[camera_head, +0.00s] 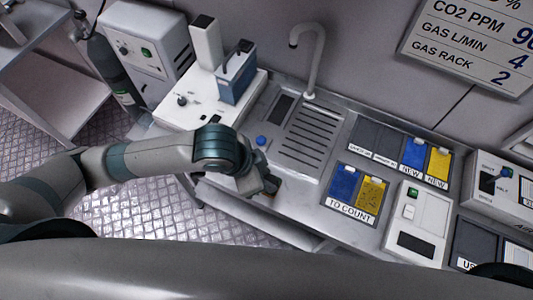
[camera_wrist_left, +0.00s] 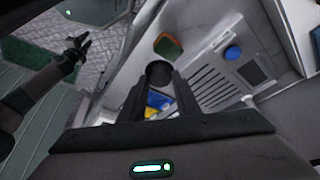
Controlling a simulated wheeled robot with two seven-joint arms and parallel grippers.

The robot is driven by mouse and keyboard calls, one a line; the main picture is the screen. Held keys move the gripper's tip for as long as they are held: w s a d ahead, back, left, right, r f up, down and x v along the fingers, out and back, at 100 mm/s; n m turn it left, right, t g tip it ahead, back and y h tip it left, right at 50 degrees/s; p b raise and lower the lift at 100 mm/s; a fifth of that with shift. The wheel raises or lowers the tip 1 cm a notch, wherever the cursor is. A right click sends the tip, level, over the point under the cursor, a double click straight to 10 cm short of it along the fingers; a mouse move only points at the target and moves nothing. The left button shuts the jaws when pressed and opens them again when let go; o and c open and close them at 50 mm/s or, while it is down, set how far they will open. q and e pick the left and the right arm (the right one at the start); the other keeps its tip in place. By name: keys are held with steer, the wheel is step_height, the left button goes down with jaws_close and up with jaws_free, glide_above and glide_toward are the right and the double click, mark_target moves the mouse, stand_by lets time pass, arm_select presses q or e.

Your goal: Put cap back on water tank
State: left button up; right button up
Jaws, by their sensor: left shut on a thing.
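My left gripper (camera_head: 270,184) is over the front of the steel counter, left of the sample cards. In the left wrist view its fingers (camera_wrist_left: 160,92) are shut on a dark round piece, apparently the cap (camera_wrist_left: 158,73). The cap cannot be made out in the head view. A blue box-shaped tank (camera_head: 236,80) with a dark top stands upright on a white base, up and left of the gripper and apart from it. I cannot tell whether it is the water tank. A dark gripper (camera_wrist_left: 77,47), apparently my right, shows in the left wrist view; its jaw state is unclear.
A blue round piece (camera_head: 262,140) sits left of the slotted drain (camera_head: 307,134). A tap (camera_head: 310,55) rises behind the drain. Blue and yellow cards (camera_head: 357,192) and a white device (camera_head: 417,222) lie to the right. A white cabinet (camera_head: 147,48) stands at the upper left.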

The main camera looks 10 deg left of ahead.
arm_select(q)
jaws_close()
steer(key=shift+w+a+f, duration=0.1)
steer(key=shift+w+a, duration=0.2)
steer(key=shift+w, duration=0.05)
steer(key=w+a+r+n+t+y+b, duration=0.1)
steer(key=w+a+r+n+y+b, duration=0.1)
steer(key=w+a+r+n+b, duration=0.3)
steer(key=w+a+r+n+t+y+b, duration=0.1)
steer(key=w+a+r+n+y+b, duration=0.1)
steer(key=w+a+r+n+b, duration=0.3)
steer(key=w+a+n, duration=0.3)
steer(key=w+a, duration=0.3)
steer(key=w, duration=0.2)
steer(key=shift+a+t, duration=0.15)
steer(key=shift+t, duration=0.15)
steer(key=shift+w+r, duration=0.1)
steer(key=shift+w, duration=0.1)
